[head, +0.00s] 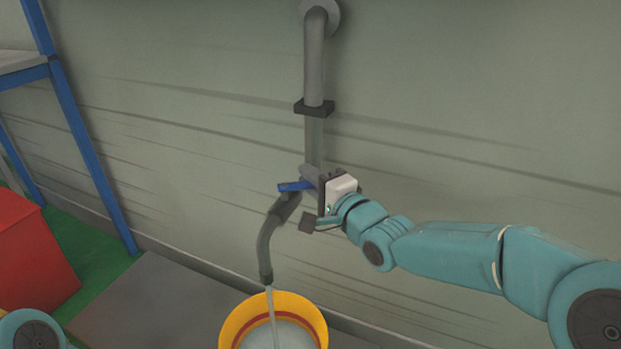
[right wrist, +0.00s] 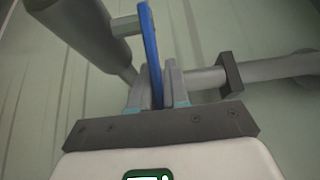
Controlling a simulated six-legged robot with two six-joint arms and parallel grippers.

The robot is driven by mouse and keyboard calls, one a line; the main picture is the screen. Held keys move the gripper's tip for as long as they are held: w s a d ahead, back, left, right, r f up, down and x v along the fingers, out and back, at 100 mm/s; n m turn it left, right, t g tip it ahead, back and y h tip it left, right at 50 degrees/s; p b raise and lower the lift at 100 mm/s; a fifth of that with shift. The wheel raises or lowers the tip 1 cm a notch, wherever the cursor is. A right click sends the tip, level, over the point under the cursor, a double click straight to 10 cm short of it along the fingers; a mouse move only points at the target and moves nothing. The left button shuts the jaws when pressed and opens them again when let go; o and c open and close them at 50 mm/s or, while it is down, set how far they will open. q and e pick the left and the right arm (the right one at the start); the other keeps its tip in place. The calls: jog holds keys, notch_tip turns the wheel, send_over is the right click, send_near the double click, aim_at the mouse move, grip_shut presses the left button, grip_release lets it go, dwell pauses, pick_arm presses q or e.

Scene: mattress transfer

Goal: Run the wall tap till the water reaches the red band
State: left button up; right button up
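The wall tap has a grey pipe (head: 314,60), a blue lever (head: 296,186) and a curved grey spout (head: 267,235). A thin stream of water (head: 272,305) falls from the spout into a yellow bucket (head: 235,325) below it. Inside the bucket is a red band (head: 262,321). My right gripper (head: 313,200) is at the lever. In the right wrist view its fingers (right wrist: 156,88) close on both sides of the blue lever (right wrist: 150,45). My left gripper is out of view.
A blue-framed rack (head: 90,150) stands against the wall at the left. A red box (head: 32,255) sits on the green floor (head: 100,262) beneath it. A grey slab (head: 165,300) lies left of the bucket. The wall right of the tap is bare.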

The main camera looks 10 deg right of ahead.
jog(key=shift+o, duration=1)
jog(key=p+v, duration=0.3)
jog(key=v, duration=1.3)
jog(key=shift+s+d+n, duration=0.1)
jog(key=shift+d+n, duration=0.05)
jog(key=shift+n, duration=0.15)
